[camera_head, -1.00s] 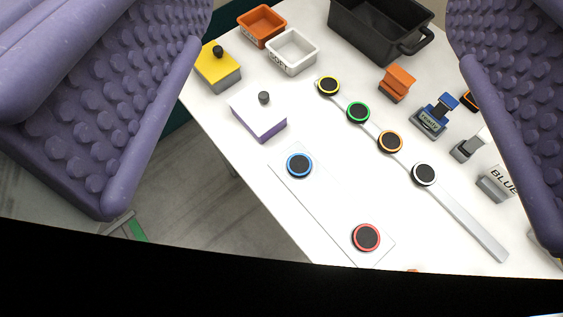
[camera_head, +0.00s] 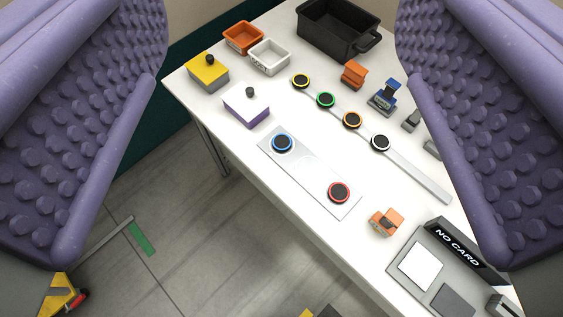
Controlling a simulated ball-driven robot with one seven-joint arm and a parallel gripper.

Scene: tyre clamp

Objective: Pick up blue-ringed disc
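The blue-ringed disc (camera_head: 282,143) has a dark top and a blue rim. It lies on the upper left end of a thin pale plate (camera_head: 309,172) near the table's edge. A red-ringed disc (camera_head: 339,193) lies on the other end of that plate. My gripper (camera_head: 265,262) shows as two purple studded fingers at the left and right of the view. They are wide open with nothing between them. The blue-ringed disc is farther off, seen between the fingers and apart from both.
Discs ringed yellow (camera_head: 301,81), green (camera_head: 326,100), orange (camera_head: 352,120) and white (camera_head: 381,142) sit along a grey strip. A purple-white box (camera_head: 246,106) and a yellow-grey box (camera_head: 207,71) stand left of the discs. A black bin (camera_head: 338,30) is behind. A "NO CARD" stand (camera_head: 457,249) is at lower right.

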